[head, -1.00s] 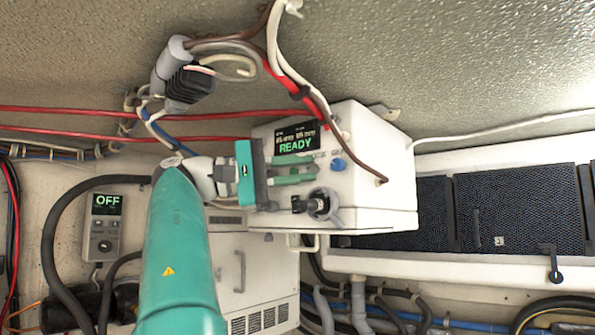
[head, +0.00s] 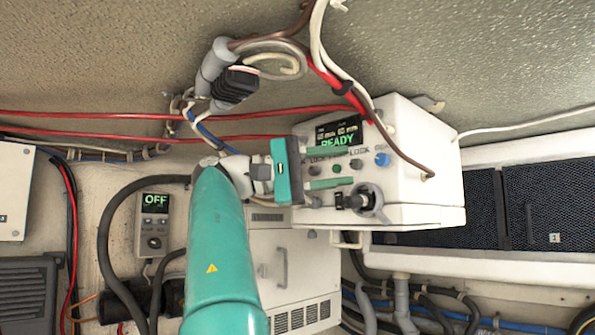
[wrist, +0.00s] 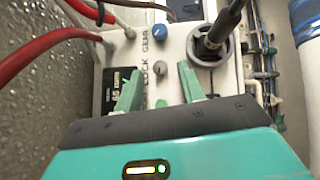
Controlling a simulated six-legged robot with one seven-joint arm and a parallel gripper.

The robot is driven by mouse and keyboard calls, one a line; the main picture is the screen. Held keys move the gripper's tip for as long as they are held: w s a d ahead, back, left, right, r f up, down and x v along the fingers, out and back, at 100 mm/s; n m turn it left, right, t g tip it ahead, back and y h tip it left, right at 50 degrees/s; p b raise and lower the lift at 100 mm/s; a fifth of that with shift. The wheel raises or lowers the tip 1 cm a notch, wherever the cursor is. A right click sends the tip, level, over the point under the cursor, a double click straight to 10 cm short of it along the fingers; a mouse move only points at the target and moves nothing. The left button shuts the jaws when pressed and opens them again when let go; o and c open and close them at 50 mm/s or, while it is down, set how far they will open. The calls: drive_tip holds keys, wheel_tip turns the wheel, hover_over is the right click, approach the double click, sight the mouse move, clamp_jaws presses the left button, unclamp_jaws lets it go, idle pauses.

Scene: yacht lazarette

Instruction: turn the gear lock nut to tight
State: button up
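A white control box shows in the head view (head: 420,150) with a lit READY screen (head: 338,134). On its front, a grey ring with a side tab (head: 374,199) sits around a black lever (head: 350,202). I take this ring for the gear lock nut; it also shows in the wrist view (wrist: 207,48). My gripper (head: 350,167) is open, its two green fingers apart in front of the panel, up and left of the ring. In the wrist view, a small grey knob (wrist: 160,72) shows between the fingers (wrist: 158,85). Whether they touch anything is unclear.
A blue knob (head: 382,159) sits above the ring. Red and brown cables (head: 400,158) hang across the box. A grey controller reading OFF (head: 153,222) is on the left wall. Dark mesh panels (head: 545,205) lie to the right, with pipes below.

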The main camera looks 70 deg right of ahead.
drive_tip(key=v, duration=1)
drive_tip(key=shift+w+a, duration=0.2)
drive_tip(key=shift+w, duration=0.15)
drive_tip(key=shift+f, duration=0.1)
